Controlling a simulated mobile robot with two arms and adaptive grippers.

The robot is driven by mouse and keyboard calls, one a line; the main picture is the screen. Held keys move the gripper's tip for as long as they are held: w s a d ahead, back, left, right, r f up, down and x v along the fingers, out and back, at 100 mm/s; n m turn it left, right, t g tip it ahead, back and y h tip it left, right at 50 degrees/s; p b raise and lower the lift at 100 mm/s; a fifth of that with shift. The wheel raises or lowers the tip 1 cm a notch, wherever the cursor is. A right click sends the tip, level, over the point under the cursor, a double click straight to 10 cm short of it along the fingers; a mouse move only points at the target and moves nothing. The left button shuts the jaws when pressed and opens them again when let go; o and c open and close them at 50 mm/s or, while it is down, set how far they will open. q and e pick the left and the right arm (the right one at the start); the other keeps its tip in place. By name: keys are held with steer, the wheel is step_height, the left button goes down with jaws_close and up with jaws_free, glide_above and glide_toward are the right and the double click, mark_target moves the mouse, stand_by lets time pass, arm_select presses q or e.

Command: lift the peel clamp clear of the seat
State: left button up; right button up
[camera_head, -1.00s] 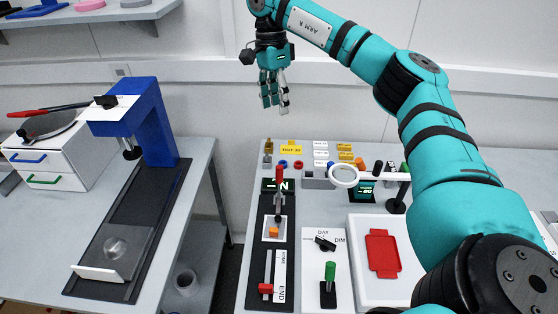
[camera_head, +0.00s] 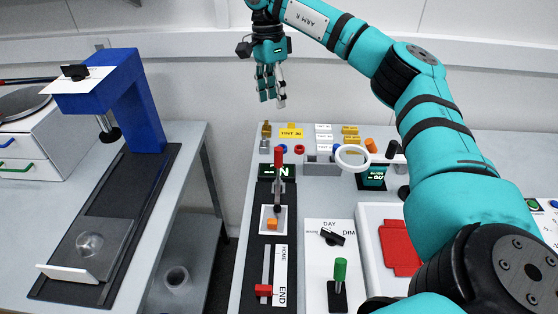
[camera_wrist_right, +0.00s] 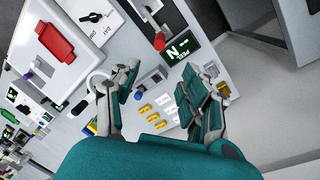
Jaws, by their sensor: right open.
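On a black fixture (camera_head: 256,208) on the right bench stands a red-topped grey clamp (camera_head: 278,165), which I take to be the peel clamp. It rises over a white square plate (camera_head: 266,212) with an orange block (camera_head: 272,224), perhaps the seat. I cannot tell whether the clamp touches it. My right gripper (camera_head: 271,99) is open and empty, up and beyond the clamp, well apart from it. In the right wrist view the open fingers (camera_wrist_right: 167,92) spread above the bench, and the red top (camera_wrist_right: 159,42) lies ahead of them. My left gripper is out of view.
Beside the fixture are a ring magnifier (camera_head: 352,148), a dial panel with a green knob (camera_head: 340,271) and a red tray (camera_head: 396,248). Small yellow and white blocks line the back. A blue press (camera_head: 140,105) stands on the left bench, across a gap.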

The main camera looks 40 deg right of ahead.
mark_target(279, 148)
steer(key=f+p, duration=0.1)
steer(key=f, duration=0.4)
steer(key=s+f+p, duration=0.1)
steer(key=f, duration=0.5)
steer(key=s+f+p, duration=0.1)
steer(key=f, duration=0.5)
steer(key=shift+s+a+p, duration=0.1)
steer(key=shift+s+p, duration=0.15)
steer(key=shift+p, duration=0.15)
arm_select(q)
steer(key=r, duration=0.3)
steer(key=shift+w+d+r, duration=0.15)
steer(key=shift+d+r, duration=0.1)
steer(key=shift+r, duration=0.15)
arm_select(e)
jaws_close()
